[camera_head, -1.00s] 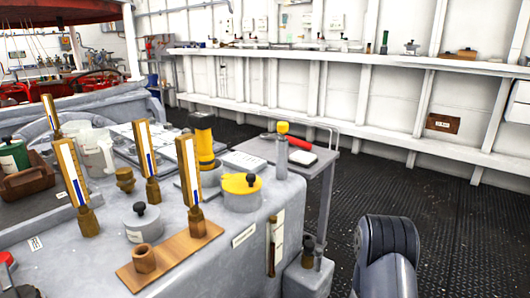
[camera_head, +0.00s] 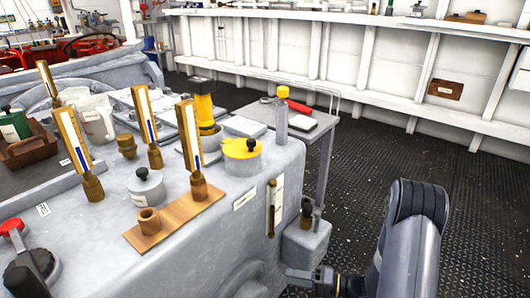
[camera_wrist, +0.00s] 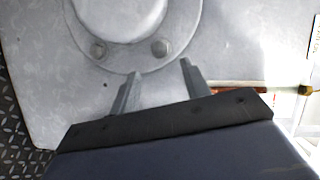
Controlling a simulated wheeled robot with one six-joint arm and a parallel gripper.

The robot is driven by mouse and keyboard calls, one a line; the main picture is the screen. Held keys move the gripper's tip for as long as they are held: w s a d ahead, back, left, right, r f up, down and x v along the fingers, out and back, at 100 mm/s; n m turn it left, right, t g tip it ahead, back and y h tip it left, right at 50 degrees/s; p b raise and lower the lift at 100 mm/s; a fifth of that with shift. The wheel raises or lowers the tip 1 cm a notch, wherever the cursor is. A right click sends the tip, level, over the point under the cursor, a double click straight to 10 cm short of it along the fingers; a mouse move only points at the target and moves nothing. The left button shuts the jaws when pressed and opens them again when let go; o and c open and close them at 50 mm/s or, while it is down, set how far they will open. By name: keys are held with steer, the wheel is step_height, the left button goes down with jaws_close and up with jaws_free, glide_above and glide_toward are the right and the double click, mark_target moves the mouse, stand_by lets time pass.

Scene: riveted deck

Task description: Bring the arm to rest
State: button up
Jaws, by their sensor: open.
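My dark grey arm (camera_head: 411,240) shows at the lower right of the head view. Its wrist end reaches left at the bottom edge, beside the grey machine housing (camera_head: 262,222). In the wrist view, the two fingers of my gripper (camera_wrist: 158,74) are apart, with nothing between them. They are in front of a pale grey surface with a round bolted flange (camera_wrist: 128,55). I cannot tell whether the fingertips touch it.
A small side table (camera_head: 318,135) stands behind. The dark deck floor (camera_head: 470,215) is clear at right.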

steer(key=b+x, duration=0.1)
steer(key=x, duration=0.6)
steer(key=shift+a+f+b, duration=0.1)
steer(key=shift+a+b, duration=0.15)
steer(key=shift+b, duration=0.15)
steer(key=shift+d+r+n+h+p, duration=0.2)
steer(key=shift+r+n+h+p, duration=0.15)
steer(key=shift+p, duration=0.35)
steer(key=n+h+p, duration=0.1)
steer(key=n+p, duration=0.2)
steer(key=shift+s+r+t, duration=0.1)
steer(key=shift+r+t, duration=0.05)
steer(key=shift+t, duration=0.15)
steer(key=n+g+h+b, duration=0.2)
steer(key=n+h, duration=0.2)
steer(key=n, duration=0.1)
glide_toward(264, 272)
steer(key=shift+s+d+r, duration=0.6)
steer(key=shift+s+d, duration=0.05)
steer(key=shift+d, duration=0.25)
steer(key=shift+a+r+n+h+b, duration=0.25)
steer(key=shift+r+n+h+b, duration=0.15)
steer(key=shift+r+h, duration=0.5)
steer(key=shift+r, duration=0.1)
